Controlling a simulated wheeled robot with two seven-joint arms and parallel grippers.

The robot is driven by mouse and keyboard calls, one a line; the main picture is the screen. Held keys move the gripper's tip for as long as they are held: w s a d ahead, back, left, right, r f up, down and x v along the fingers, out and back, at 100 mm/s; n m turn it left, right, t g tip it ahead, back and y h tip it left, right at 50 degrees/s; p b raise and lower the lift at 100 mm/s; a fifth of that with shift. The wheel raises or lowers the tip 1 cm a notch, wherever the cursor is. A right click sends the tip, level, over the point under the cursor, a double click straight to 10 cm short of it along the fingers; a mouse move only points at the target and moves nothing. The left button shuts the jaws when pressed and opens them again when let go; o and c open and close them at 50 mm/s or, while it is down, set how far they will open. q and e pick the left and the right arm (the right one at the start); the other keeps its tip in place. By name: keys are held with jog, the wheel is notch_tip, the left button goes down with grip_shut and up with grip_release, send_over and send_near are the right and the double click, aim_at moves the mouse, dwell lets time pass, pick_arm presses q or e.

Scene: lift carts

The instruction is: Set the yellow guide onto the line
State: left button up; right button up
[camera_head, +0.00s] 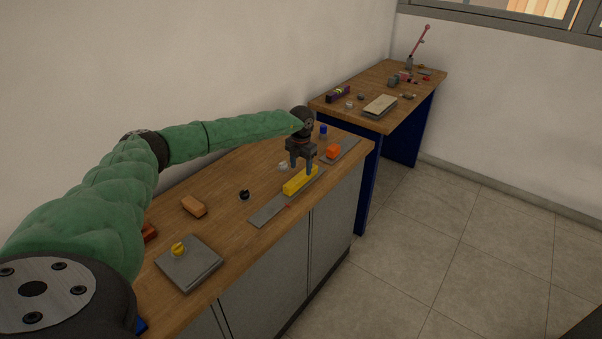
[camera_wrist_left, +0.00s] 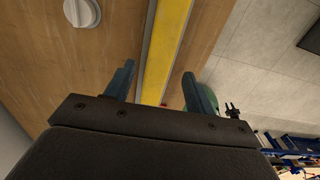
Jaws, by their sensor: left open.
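The yellow guide (camera_head: 299,181) is a long yellow bar lying along a flat grey strip (camera_head: 268,209) near the front edge of the wooden counter. My left gripper (camera_head: 302,168) is above the guide's far part, pointing down. In the left wrist view the guide (camera_wrist_left: 167,45) runs between the two open fingers of the gripper (camera_wrist_left: 162,88), with a gap on each side. The grey strip shows along both sides of the guide there. I cannot tell which mark is the line; a small red mark (camera_head: 288,206) sits at the strip's edge. My right gripper is not in view.
A second bench (camera_head: 343,114) stands behind.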

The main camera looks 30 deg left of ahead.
aim_at(301, 175)
pick_arm(q)
jog(key=f, duration=0.1)
jog(key=f+p, duration=0.1)
jog(key=f, duration=0.1)
jog(key=shift+w+a+f, duration=0.1)
jog(key=shift+w+f, duration=0.1)
jog(key=shift+f, duration=0.05)
jog(key=shift+s+f+p, duration=0.15)
jog(key=shift+f+p, duration=0.25)
jog(key=shift+f, duration=0.45)
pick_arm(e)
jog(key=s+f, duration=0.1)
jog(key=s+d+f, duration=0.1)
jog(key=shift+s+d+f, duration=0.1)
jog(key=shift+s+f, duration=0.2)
